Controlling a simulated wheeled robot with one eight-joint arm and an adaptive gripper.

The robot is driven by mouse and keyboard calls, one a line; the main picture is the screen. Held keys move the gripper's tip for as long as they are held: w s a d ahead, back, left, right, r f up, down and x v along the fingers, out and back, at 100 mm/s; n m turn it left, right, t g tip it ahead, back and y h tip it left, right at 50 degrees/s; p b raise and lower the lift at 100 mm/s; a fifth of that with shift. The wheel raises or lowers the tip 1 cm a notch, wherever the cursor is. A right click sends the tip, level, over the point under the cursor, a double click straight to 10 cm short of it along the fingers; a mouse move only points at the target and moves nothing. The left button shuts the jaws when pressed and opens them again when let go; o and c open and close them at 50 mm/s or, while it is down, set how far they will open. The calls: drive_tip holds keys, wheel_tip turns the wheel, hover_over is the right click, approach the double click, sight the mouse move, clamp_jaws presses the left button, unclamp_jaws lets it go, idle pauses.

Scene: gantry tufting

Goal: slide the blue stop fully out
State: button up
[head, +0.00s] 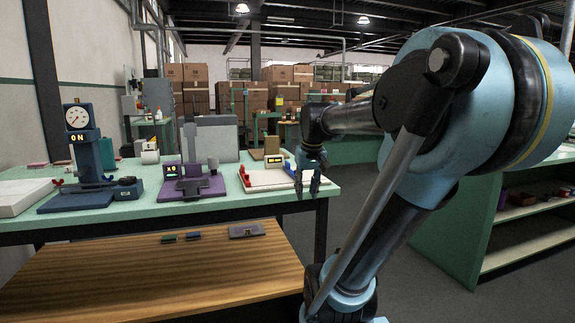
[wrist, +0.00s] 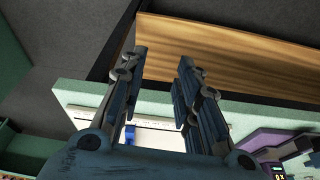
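A small bright blue piece, which looks like the blue stop (wrist: 130,133), shows in the wrist view beside the left finger, at the white base plate (wrist: 157,135). Part of it is hidden by my gripper. My gripper (head: 307,188) points down by the bench's right end. In the wrist view its fingers (wrist: 164,60) are apart with nothing between them.
Left along the green bench (head: 150,215) stand a purple fixture (head: 193,185) and a blue dial gauge stand (head: 85,160). A wooden lower shelf (head: 160,275) holds a few small flat pieces. Grey floor is open right of the bench, before a green shelf unit (head: 455,235).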

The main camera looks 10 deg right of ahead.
drive_tip(key=w+r+n+t, duration=0.1)
drive_tip(key=w+r, duration=0.7)
drive_tip(key=w, duration=0.5)
drive_tip(key=w+r, duration=0.8)
drive_tip(key=w, duration=0.6)
drive_tip(key=x, duration=1.1)
drive_tip(key=a+x, duration=0.1)
drive_tip(key=x, duration=0.4)
drive_tip(key=shift+f, duration=0.15)
clamp_jaws()
